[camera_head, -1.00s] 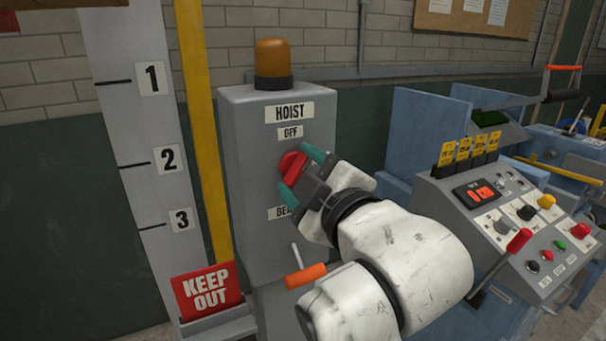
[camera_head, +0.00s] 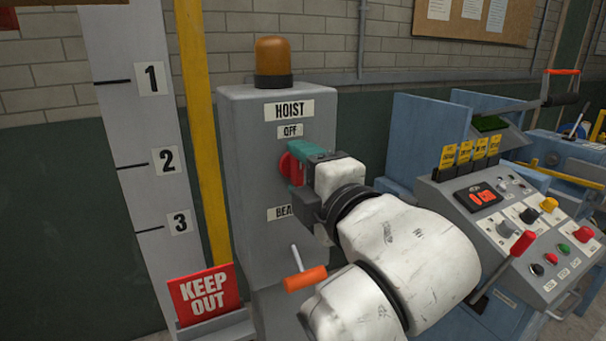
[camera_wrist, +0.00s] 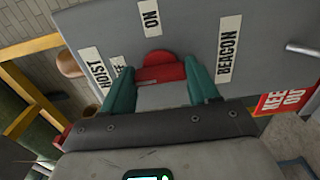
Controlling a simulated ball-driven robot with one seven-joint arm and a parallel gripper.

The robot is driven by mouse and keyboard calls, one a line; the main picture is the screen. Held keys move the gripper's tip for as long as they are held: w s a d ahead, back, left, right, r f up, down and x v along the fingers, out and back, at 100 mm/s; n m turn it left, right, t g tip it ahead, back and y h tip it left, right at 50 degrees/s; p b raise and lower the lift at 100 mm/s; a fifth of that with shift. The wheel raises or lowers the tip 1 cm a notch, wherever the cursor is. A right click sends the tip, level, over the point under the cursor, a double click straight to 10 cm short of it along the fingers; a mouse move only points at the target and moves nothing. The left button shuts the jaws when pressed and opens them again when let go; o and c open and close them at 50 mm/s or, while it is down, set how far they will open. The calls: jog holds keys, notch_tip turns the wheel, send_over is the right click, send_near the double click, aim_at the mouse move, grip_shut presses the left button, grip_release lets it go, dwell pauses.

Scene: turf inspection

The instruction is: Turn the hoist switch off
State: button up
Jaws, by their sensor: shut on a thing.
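The hoist switch is a red rotary knob (camera_head: 287,166) on the front of a grey cabinet (camera_head: 245,190), below the HOIST (camera_head: 289,110) and OFF (camera_head: 290,131) labels. My gripper (camera_head: 300,163) is at the knob, turned on its side. In the wrist view, the teal fingers of my gripper (camera_wrist: 160,72) stand on either side of the red knob (camera_wrist: 160,68) and are shut on it. An ON label (camera_wrist: 150,18) shows above the knob there, and the OFF label (camera_wrist: 119,68) is partly hidden by a finger. Which label the knob points to I cannot tell.
An orange-handled crank (camera_head: 305,278) sticks out low on the cabinet, close to my arm. An amber beacon (camera_head: 273,62) tops it. A red KEEP OUT sign (camera_head: 204,294) stands at left, and a control console (camera_head: 510,230) stands at right.

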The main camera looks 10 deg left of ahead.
jog(key=shift+f, duration=0.1)
dwell(0.3)
jog(key=o, duration=1.1)
jog(key=shift+c, duration=0.2)
jog(key=shift+s, duration=0.1)
jog(key=b+v, duration=0.1)
jog(key=v, duration=0.9)
jog(key=shift+s+d+b, duration=0.25)
jog(key=shift+b, duration=0.05)
